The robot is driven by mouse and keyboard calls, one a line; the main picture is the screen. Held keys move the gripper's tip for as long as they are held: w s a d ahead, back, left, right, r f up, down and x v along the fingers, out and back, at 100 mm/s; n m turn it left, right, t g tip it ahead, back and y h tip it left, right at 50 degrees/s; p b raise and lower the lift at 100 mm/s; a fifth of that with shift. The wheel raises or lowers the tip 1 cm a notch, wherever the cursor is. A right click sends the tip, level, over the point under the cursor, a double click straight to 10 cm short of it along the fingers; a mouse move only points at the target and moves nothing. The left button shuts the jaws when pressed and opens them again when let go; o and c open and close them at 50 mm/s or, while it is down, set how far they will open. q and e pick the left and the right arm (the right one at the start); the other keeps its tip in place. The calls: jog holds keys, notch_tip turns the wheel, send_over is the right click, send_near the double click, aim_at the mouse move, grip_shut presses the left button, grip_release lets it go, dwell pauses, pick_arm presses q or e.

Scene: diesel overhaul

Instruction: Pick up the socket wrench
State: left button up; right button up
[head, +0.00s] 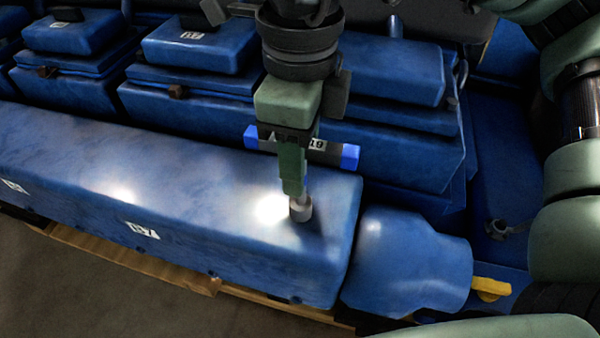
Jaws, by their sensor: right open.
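The socket wrench (337,151) has a dark crossbar with blue ends and a white label reading "19". A grey cylindrical end (301,209) shows below my fingers, at the top of the long blue housing; it looks like the wrench's socket, with the shaft between hidden. My right gripper (293,188) points down from above, in front of the crossbar's middle. Its jaws are open, seen nearly edge-on, so I cannot tell whether the wrench is between them. My left gripper is not in view.
The long blue housing (160,185) runs across the front, with a rounded blue block (410,262) at its right end. Blue engine covers (195,45) stand behind. A yellow handle (491,288) sticks out at lower right. My green arm links fill the right edge.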

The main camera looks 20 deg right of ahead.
jog(key=shift+f, duration=0.15)
jog(key=shift+c, duration=0.3)
grip_shut()
dwell(1.1)
